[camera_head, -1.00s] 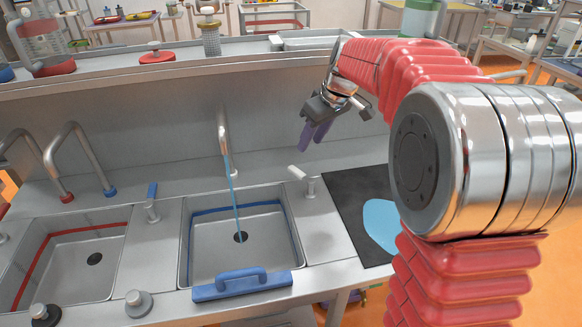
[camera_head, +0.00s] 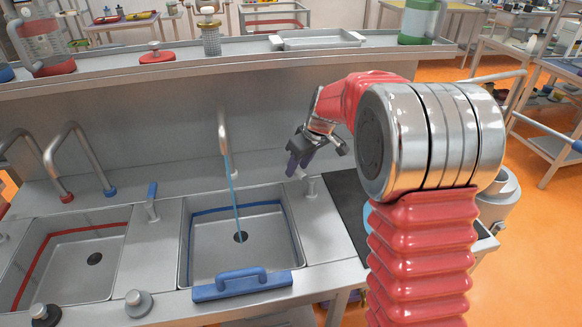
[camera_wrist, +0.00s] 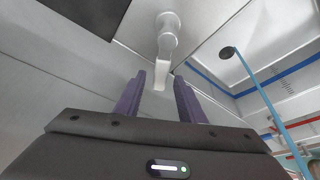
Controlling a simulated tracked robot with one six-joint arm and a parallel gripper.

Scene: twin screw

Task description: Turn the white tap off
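The white tap (camera_head: 312,187) stands on the counter just right of the blue-trimmed sink; my gripper partly covers its lever in the head view. In the wrist view the white tap (camera_wrist: 167,38) is ahead, with its lever pointing toward me, between the lines of my two fingers. My gripper (camera_head: 298,165) is above and close by the lever. In the wrist view the purple fingers of my gripper (camera_wrist: 159,77) are apart, with nothing visibly clamped. I cannot tell whether they touch the lever. A blue water stream (camera_head: 234,190) falls from the spout (camera_head: 223,130) into the sink.
A blue-handled tap (camera_head: 152,200) stands left of the blue-trimmed sink (camera_head: 205,255). A blue handle bar (camera_head: 242,284) lies along the sink's front edge. A dark panel (camera_head: 350,205) is right of the white tap. A back wall and shelf (camera_head: 250,47) rise behind.

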